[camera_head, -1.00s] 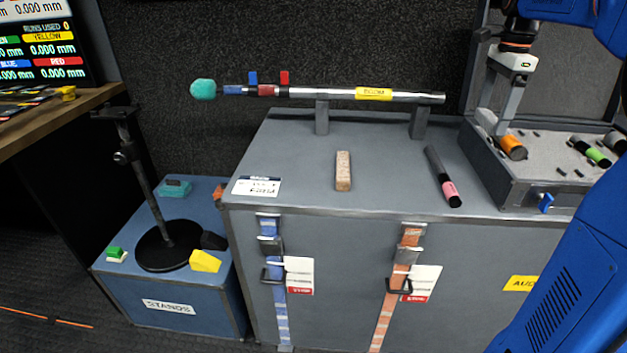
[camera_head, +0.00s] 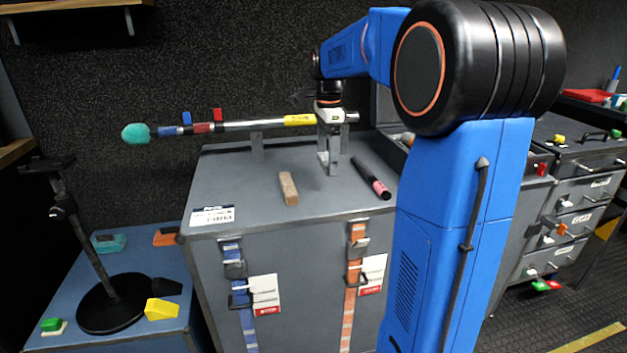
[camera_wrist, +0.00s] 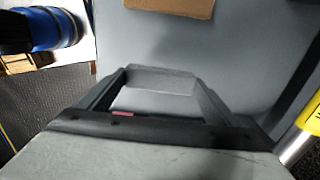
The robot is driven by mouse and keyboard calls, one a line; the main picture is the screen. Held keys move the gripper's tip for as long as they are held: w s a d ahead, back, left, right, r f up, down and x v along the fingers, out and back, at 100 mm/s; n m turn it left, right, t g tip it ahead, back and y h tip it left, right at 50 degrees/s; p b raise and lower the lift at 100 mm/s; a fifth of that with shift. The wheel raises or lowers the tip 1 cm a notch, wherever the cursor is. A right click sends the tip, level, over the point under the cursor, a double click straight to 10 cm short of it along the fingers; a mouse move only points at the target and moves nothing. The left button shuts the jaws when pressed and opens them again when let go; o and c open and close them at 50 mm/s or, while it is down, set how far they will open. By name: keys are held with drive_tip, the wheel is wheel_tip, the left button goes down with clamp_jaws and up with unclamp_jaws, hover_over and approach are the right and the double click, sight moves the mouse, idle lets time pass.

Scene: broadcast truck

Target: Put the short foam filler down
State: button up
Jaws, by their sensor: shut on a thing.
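My gripper (camera_head: 329,168) is above the grey case top (camera_head: 240,180), between the wooden block and the black cylinder. Its two fingers close on a small grey block, which looks like the short foam filler (camera_wrist: 160,80), in the wrist view. The filler spans the fingertips. In the head view it is too small and grey to tell apart from the fingers. I cannot tell whether it touches the case top.
A brown block (camera_head: 288,188) lies left of my gripper, a black pink-banded cylinder (camera_head: 371,178) to its right. Behind, a boom pole (camera_head: 252,124) rests on two cradles. The front-left case top is clear apart from a label (camera_head: 213,215).

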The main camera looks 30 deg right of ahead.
drive_tip(key=shift+f, duration=3.05)
drive_tip(key=o, duration=0.9)
drive_tip(key=shift+f, duration=0.1)
